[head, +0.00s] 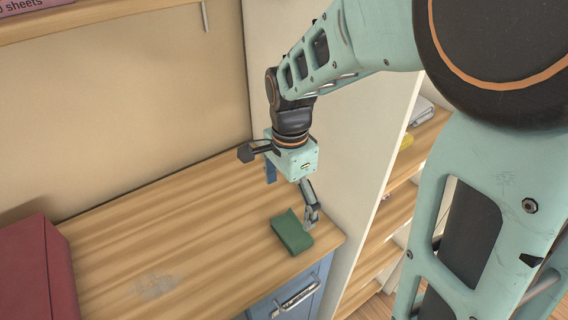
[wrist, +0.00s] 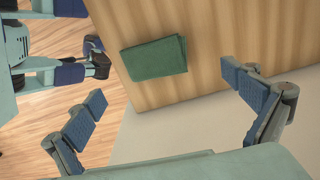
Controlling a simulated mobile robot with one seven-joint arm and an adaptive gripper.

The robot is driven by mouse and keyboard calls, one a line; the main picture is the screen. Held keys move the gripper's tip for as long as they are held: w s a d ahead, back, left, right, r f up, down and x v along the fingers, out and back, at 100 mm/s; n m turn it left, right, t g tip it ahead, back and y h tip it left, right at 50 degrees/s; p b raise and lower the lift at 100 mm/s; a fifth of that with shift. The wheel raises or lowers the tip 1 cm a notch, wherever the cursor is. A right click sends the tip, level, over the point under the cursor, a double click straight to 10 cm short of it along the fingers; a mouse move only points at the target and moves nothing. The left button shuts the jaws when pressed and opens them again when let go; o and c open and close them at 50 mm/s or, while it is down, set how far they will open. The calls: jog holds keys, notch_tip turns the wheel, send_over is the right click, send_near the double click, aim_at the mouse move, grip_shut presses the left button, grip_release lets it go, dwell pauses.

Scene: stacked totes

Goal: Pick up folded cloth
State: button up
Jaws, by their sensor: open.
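The folded cloth (head: 291,233) is a dark green block lying flat on the wooden counter, near its front right corner. In the wrist view the folded cloth (wrist: 154,72) lies ahead of the fingers, near the counter edge. My gripper (head: 312,213) points down just above the counter, at the right side of the cloth in the head view. In the wrist view my gripper (wrist: 167,108) has its two blue-padded fingers spread wide, with nothing between the pads. In the head view one finger partly overlaps the cloth's right side; I cannot tell whether it touches.
A red box (head: 40,272) stands at the counter's left. A pale upright panel (head: 330,130) rises close to the gripper's right, with shelves (head: 390,215) beyond. A blue drawer with a metal handle (head: 298,296) is below the front edge. The middle of the counter (head: 180,230) is clear.

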aim_at(291, 225)
jog(key=f, duration=0.8)
jog(key=shift+s+d+f, duration=0.25)
jog(key=shift+d+f, duration=0.05)
jog(key=shift+f, duration=0.05)
jog(key=shift+c, duration=0.6)
jog(key=c, duration=0.9)
jog(key=shift+r, duration=0.1)
